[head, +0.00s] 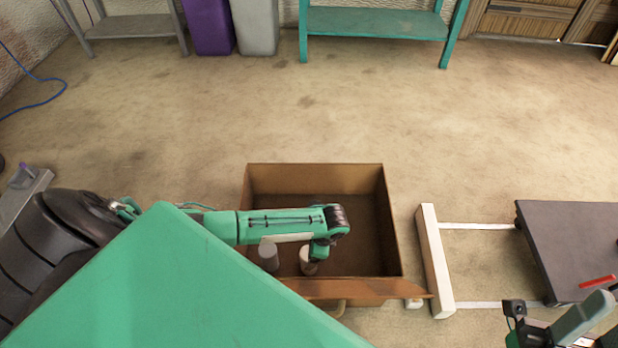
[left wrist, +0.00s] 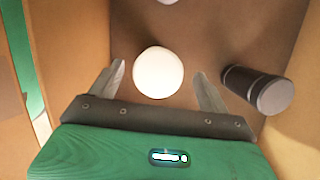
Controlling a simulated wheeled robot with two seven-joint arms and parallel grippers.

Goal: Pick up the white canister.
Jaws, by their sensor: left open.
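The white canister (left wrist: 158,72) shows from above as a round white top in the left wrist view. It stands between the two spread fingers of my left gripper (head: 318,252), with a gap on both sides. In the head view the canister (head: 304,257) is partly hidden by that gripper, inside a brown open box (head: 392,225). My left gripper is open and reaches down into the box. My right gripper (head: 516,312) is at the lower right of the head view, away from the box; its fingers are not clear.
A dark canister with a grey end (left wrist: 258,90) is close to the right finger in the left wrist view. Another white thing (left wrist: 168,1) is cut off at the top. The box walls are near. A dark platform (head: 575,245) lies to the right; open floor lies beyond.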

